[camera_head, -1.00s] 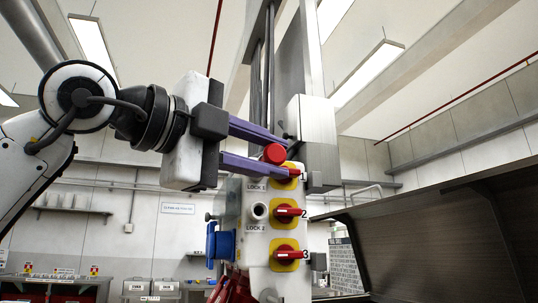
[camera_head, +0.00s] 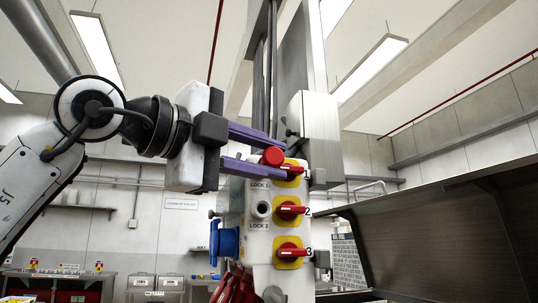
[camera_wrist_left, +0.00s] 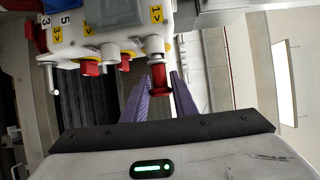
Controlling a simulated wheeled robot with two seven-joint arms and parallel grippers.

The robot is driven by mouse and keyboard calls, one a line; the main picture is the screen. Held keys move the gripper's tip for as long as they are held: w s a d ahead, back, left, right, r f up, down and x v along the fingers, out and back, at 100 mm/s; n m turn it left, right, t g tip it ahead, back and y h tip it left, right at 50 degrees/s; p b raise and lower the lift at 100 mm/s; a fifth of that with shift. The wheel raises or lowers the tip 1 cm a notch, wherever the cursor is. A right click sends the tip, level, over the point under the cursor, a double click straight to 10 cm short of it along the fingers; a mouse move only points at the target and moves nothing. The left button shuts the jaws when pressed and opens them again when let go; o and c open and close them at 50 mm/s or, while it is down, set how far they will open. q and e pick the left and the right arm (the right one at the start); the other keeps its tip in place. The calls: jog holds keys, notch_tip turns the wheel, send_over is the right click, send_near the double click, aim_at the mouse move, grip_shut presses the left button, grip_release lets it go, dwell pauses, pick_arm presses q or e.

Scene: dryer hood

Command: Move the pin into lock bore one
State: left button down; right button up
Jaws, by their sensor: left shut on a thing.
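The pin (camera_head: 272,156) shows its round red head at the upper part of the control panel (camera_head: 234,206). My left gripper (camera_head: 275,157) is shut on the pin, with purple fingers above and below its head. The wrist view shows the pin's red part (camera_wrist_left: 158,80) between the fingers, in line with a pale collar (camera_wrist_left: 156,45). The "LOCK 1" label is just below the pin. An open bore (camera_head: 261,208) lies between the "LOCK 1" and "LOCK 2" labels. My right gripper is not in view.
Red switches (camera_head: 290,210) on yellow plates, numbered 1 to 3, run down the panel's right side, the top one close to the lower finger. A blue fitting (camera_head: 224,241) sticks out left. A dark hood (camera_head: 440,225) fills the right. Counters stand behind.

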pick_arm(q)
jog(key=shift+w+a, duration=0.15)
jog(key=shift+w, duration=0.3)
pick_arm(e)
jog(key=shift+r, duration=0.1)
pick_arm(q)
jog(key=c, duration=1.4)
grip_release()
jog(key=shift+f, duration=0.1)
jog(key=shift+o, duration=0.2)
jog(key=b+v, duration=0.3)
jog(key=v, duration=0.7)
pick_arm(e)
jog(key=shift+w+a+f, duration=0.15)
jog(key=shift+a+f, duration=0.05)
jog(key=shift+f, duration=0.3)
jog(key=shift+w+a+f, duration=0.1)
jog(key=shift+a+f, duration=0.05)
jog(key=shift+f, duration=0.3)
pick_arm(q)
jog(key=shift+s, duration=0.1)
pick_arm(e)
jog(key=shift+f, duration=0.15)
